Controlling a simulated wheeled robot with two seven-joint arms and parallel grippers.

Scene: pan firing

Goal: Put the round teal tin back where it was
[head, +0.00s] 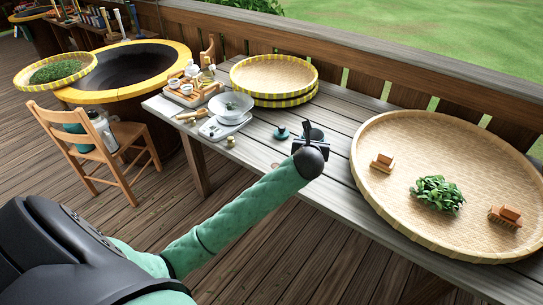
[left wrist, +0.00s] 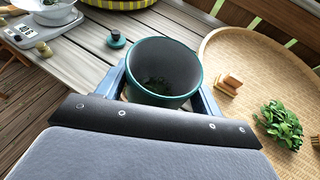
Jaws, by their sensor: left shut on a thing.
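The round teal tin (left wrist: 196,72) is upright and open-topped, with a dark inside and some dark leaves at its bottom. My left gripper (left wrist: 163,88) is shut on it, a blue finger on each side. In the head view the left gripper (head: 309,140) is over the wooden table (head: 338,116), and its wrist hides most of the tin. I cannot tell whether the tin touches the table. A small teal lid with a dark knob (head: 282,133) lies on the table just left of the tin; it also shows in the left wrist view (left wrist: 117,40). My right gripper is not in view.
A large woven tray (head: 385,140) with green leaves (head: 437,193) and small wooden pieces is close on the right. A scale (head: 219,128) with a white bowl (head: 232,105) stands left. Stacked yellow-rimmed trays (head: 273,76) are behind. Bare planks lie between.

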